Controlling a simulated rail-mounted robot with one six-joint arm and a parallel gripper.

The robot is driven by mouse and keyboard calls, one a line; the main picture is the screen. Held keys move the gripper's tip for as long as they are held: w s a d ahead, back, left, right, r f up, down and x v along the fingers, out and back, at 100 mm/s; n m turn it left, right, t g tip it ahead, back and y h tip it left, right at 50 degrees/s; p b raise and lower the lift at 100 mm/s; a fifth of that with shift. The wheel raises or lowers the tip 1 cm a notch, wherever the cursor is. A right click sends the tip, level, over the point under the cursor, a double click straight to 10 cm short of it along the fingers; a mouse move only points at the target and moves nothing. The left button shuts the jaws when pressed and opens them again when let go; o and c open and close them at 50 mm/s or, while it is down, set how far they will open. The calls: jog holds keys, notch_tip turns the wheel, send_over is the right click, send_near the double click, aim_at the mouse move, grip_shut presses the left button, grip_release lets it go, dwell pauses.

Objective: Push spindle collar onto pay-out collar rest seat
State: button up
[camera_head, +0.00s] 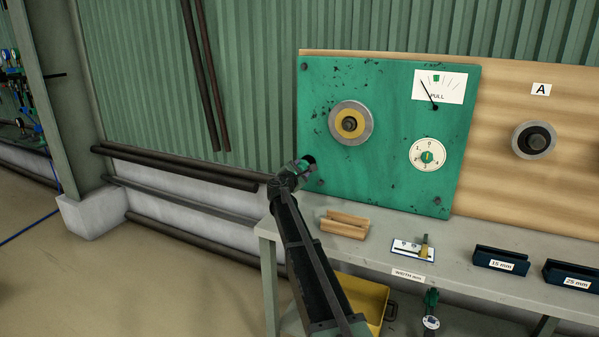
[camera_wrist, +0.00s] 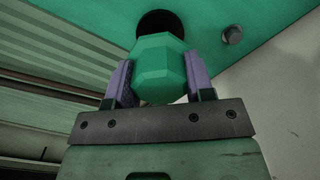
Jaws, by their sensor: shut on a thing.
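My gripper (camera_head: 301,166) is at the lower left of the green panel (camera_head: 390,105). In the wrist view its two purple-grey fingers are shut on a green faceted piece (camera_wrist: 158,72), which looks like the spindle collar. A black round thing (camera_wrist: 160,23) lies directly beyond the piece, against the panel; it also shows in the head view (camera_head: 310,159). It may be the pay-out collar rest seat or part of the piece; I cannot tell. Contact between them is hidden. A grey disc with a yellow ring and dark hub (camera_head: 350,123) is mounted higher on the panel.
A bolt head (camera_wrist: 232,36) sits just right of the held piece. The panel carries a PULL gauge (camera_head: 440,87) and a numbered dial (camera_head: 427,155). A wooden block (camera_head: 344,224) and blue trays (camera_head: 500,261) lie on the bench. Another disc (camera_head: 533,140) hangs below sign A.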

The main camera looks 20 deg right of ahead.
dwell(0.7)
jog(key=shift+x, duration=2.1)
jog(key=o, duration=1.4)
jog(key=shift+o, duration=0.5)
jog(key=shift+v, duration=1.5)
jog(key=shift+s+a, duration=0.1)
jog(key=shift+v, duration=1.4)
